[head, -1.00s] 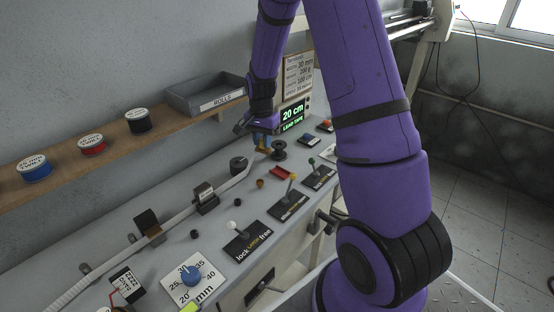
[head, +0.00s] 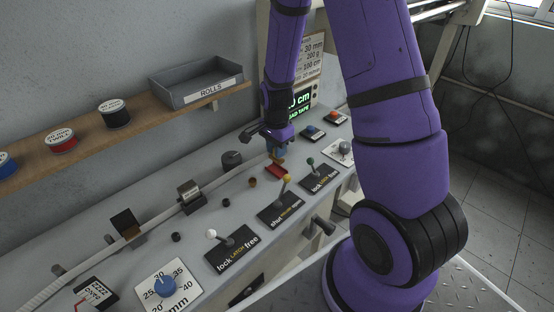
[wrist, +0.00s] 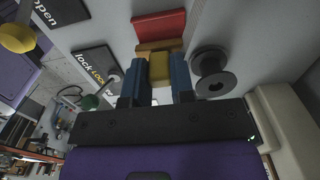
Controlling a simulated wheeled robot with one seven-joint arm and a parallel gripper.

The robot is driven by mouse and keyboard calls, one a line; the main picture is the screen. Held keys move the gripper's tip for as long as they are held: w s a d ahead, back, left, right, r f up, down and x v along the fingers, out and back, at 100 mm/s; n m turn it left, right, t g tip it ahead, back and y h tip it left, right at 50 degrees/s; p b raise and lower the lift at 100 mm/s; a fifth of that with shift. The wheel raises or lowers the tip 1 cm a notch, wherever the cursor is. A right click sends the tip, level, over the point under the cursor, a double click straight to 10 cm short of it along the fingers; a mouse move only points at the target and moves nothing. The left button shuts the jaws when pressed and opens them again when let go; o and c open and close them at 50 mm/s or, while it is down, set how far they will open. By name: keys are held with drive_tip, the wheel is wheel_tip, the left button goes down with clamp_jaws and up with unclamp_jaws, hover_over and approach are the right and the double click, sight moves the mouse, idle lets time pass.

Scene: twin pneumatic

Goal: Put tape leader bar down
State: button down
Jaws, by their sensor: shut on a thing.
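My gripper (head: 277,158) is over the grey machine top (head: 215,205), just behind a small red block (head: 277,171). In the wrist view its two blue fingers (wrist: 159,80) are shut on a yellow tab. The tab joins a brown-gold crossbar; together they look like the tape leader bar (wrist: 159,68). The red block (wrist: 159,24) lies just beyond the crossbar in that view. I cannot tell whether bar and block touch. In the head view the bar is mostly hidden by the fingers. A pale tape (head: 225,180) runs along the machine toward my gripper.
A black spool (wrist: 211,76) stands close beside the fingers in the wrist view. A black round knob (head: 232,158) is left of my gripper. A shelf (head: 85,155) lines the wall.

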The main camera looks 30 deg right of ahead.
drive_tip(key=shift+f, duration=2.15)
drive_tip(key=c, duration=1)
unclamp_jaws()
drive_tip(key=shift+f, duration=0.1)
wheel_tip(320, 180, up, 13)
drive_tip(key=shift+a+f, duration=0.1)
drive_tip(key=shift+f, duration=0.05)
drive_tip(key=s+a+r+n+t, duration=0.15)
drive_tip(key=s+r+n, duration=0.3)
drive_tip(key=r, duration=0.45)
drive_tip(key=s+a+r+n+t, duration=0.1)
drive_tip(key=s+a+r+n, duration=0.3)
drive_tip(key=r, duration=0.5)
drive_tip(key=shift+s+a+r+n+t, duration=0.15)
drive_tip(key=shift+s+r+n+t, duration=0.3)
drive_tip(key=shift+s+r+n, duration=1.4)
drive_tip(key=shift+s+a+r+n+t, duration=0.1)
drive_tip(key=shift+s+r+n+t, duration=0.5)
drive_tip(key=shift+s, duration=2.3)
drive_tip(key=shift+s+a+r+n+t, duration=0.15)
drive_tip(key=shift+s+r+n+t, duration=0.15)
drive_tip(key=shift+s+r+n, duration=1.6)
